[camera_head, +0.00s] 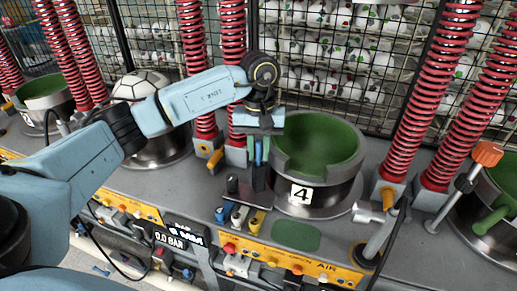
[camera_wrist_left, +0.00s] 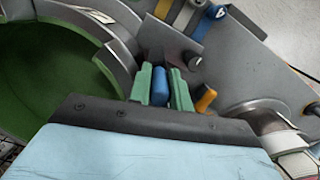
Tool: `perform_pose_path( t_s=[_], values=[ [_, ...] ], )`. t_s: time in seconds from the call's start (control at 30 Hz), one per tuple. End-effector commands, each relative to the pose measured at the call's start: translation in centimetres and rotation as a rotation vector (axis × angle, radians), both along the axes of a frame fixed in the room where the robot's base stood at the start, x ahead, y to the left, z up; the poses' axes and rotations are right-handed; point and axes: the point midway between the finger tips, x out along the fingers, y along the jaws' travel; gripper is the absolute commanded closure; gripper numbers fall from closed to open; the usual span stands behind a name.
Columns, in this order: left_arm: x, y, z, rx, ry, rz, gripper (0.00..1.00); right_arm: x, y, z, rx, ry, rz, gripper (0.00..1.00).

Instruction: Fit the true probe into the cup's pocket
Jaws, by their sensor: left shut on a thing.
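The cup (camera_head: 354,187) is a grey metal ring with a green lining, a notched rim and a "4" plate on its front. It also shows in the wrist view (camera_wrist_left: 65,12), at upper left. My left gripper (camera_head: 259,155) points down just left of the cup. In the wrist view its green fingers (camera_wrist_left: 160,88) are shut on a blue probe (camera_wrist_left: 160,84). The probe's lower end is hidden. Several short coloured pieces, blue (camera_head: 220,215), white (camera_head: 239,216) and yellow (camera_head: 257,221), sit at the bench front below the gripper. I cannot tell which is the true probe.
Red spring columns (camera_head: 443,90) stand behind and beside the cup. An orange-handled lever (camera_head: 485,154) stands at right. A football (camera_head: 140,86) rests in another cup at left. A wire fence (camera_head: 325,70) closes the back. A green patch (camera_head: 296,235) lies before the cup.

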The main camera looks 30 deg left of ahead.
Motion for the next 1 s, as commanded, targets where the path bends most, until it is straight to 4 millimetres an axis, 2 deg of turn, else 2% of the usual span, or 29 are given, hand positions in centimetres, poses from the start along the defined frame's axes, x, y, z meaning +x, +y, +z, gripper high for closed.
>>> perform_pose_path(
  t_s=[0.37,0.77,0.8,0.97,1.0],
  values=[
    [0.0,0.0,-0.1,0.0,-0.001,0.0,1.0,0.0,0.0,-0.1,0.001,0.0,0.0,0.55],
    [0.0,0.0,-1.5,-0.001,0.0,0.0,1.0,0.0,0.1,-1.5,0.001,0.0,0.0,0.55],
    [0.0,0.0,-1.4,-0.001,0.0,0.0,0.76,0.0,0.1,-1.4,0.001,0.0,0.0,0.55],
    [0.0,0.0,-1.3,-0.001,0.0,0.0,0.55,0.0,0.1,-1.3,0.001,0.0,-0.001,0.55],
    [0.0,0.0,-1.3,-0.001,0.0,0.0,0.55,0.0,0.1,-1.3,0.001,0.0,0.0,0.55]
  ],
)
